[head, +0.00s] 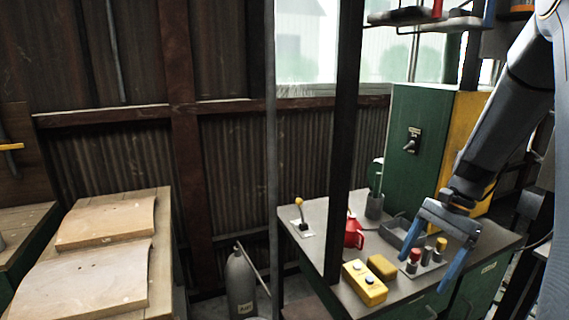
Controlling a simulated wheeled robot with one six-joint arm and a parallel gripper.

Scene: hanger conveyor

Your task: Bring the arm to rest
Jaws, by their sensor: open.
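My gripper (438,252) hangs from my arm on the right side of the head view. Its two blue fingers are spread apart with nothing between them. It is over the right part of a grey-topped workbench (318,222) with a green front. The arm reaches down to it from the upper right corner. How high the gripper is above the bench top is hard to tell.
On the bench are a yellow button box (364,284), a yellow block (381,267), a red can (354,232), a grey tray (398,231) and a lever (301,215). A dark post (344,140) rises in front. A gas cylinder (240,283) and a table with wooden boards (85,281) are left.

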